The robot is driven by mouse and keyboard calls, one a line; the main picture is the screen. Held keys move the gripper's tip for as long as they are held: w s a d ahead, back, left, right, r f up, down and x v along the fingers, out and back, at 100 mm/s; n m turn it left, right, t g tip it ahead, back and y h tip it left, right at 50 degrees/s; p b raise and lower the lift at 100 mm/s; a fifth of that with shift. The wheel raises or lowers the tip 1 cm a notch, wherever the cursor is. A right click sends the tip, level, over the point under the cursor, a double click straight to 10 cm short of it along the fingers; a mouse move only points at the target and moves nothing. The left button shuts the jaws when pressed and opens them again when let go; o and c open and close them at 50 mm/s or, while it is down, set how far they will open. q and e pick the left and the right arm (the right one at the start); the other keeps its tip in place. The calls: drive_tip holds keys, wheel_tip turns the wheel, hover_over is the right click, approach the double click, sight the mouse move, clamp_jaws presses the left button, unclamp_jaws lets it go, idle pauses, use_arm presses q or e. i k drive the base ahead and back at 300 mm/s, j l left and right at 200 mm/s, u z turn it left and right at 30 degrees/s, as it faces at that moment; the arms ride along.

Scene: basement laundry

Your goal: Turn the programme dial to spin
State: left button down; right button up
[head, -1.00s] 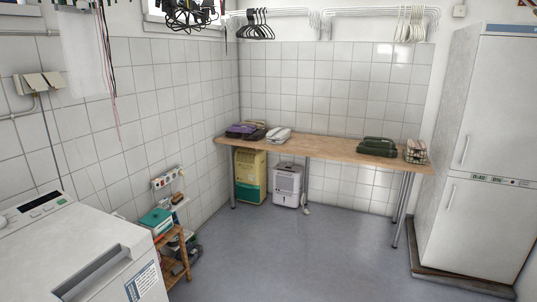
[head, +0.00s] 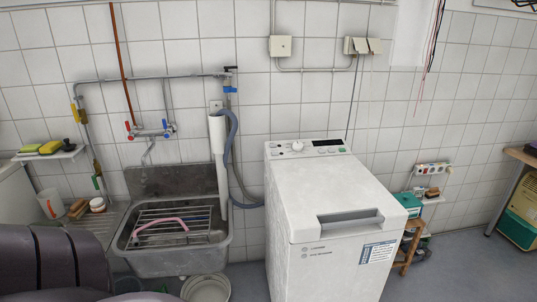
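The white top-loading washing machine (head: 329,225) stands against the tiled wall, right of centre in the head view. Its programme dial (head: 298,146) is a small round white knob on the raised panel at the back of the top. A dark display (head: 327,142) lies right of the dial. The dial's markings and pointer are too small to read. The lid is shut, with a recessed handle (head: 350,218) at its front edge. Neither of my grippers is in view.
A metal sink (head: 178,262) with a wire rack stands left of the machine, a grey hose (head: 233,160) between them. A bucket (head: 206,288) is on the floor below. A small wooden shelf (head: 410,245) stands right of the machine. Dark rounded shapes fill the lower left corner.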

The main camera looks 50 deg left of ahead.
sight(298, 146)
drive_tip(key=u, duration=1.35)
